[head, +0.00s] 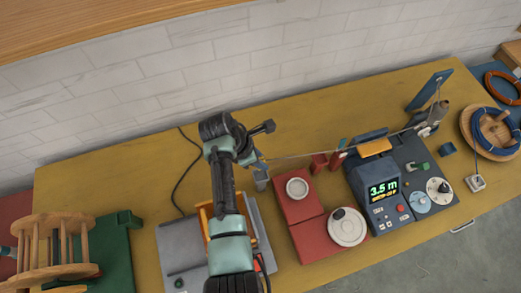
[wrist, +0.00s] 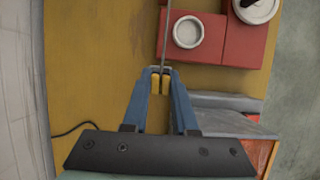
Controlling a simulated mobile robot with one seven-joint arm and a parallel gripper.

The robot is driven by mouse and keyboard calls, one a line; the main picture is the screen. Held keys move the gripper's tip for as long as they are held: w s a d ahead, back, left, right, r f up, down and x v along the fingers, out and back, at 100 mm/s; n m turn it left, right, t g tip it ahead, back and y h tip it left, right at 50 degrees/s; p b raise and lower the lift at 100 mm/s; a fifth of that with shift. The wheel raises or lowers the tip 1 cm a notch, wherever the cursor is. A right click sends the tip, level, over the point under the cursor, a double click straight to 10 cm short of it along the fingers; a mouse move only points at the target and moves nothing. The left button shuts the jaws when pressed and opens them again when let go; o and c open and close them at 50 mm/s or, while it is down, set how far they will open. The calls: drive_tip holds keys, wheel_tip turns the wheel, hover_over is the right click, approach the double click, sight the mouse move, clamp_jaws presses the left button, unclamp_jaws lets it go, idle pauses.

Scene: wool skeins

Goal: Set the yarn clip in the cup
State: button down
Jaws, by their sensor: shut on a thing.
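My gripper (wrist: 160,82) is shut in the wrist view, its blue fingers close together around a small thing at the yarn's end, which I take for the yarn clip; the fingers mostly hide it. A thin grey yarn (wrist: 168,35) runs taut from the fingertips. In the head view my gripper (head: 262,172) is above the table, left of the white round cup (head: 297,187). The cup sits on a red block and also shows in the wrist view (wrist: 188,32), ahead and to the right of the fingertips. The cup looks empty.
The red base (head: 310,240) also carries a white dial (head: 347,227). A dark meter (head: 383,190) reading 3.5 m stands right of it, under the yarn. A grey box (head: 180,250) is below my arm. A wooden reel (head: 55,245) stands left. The yellow table (head: 120,180) is clear behind.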

drive_tip(key=shift+s+f, duration=0.1)
drive_tip(key=shift+s, duration=0.05)
drive_tip(key=shift+s+f+b, duration=0.1)
drive_tip(key=shift+f+b, duration=0.1)
drive_tip(key=shift+b, duration=0.15)
wheel_tip(320, 180, down, 6)
drive_tip(key=b, duration=0.5)
drive_tip(key=shift+r, duration=0.2)
drive_tip(key=c, duration=0.6)
unclamp_jaws()
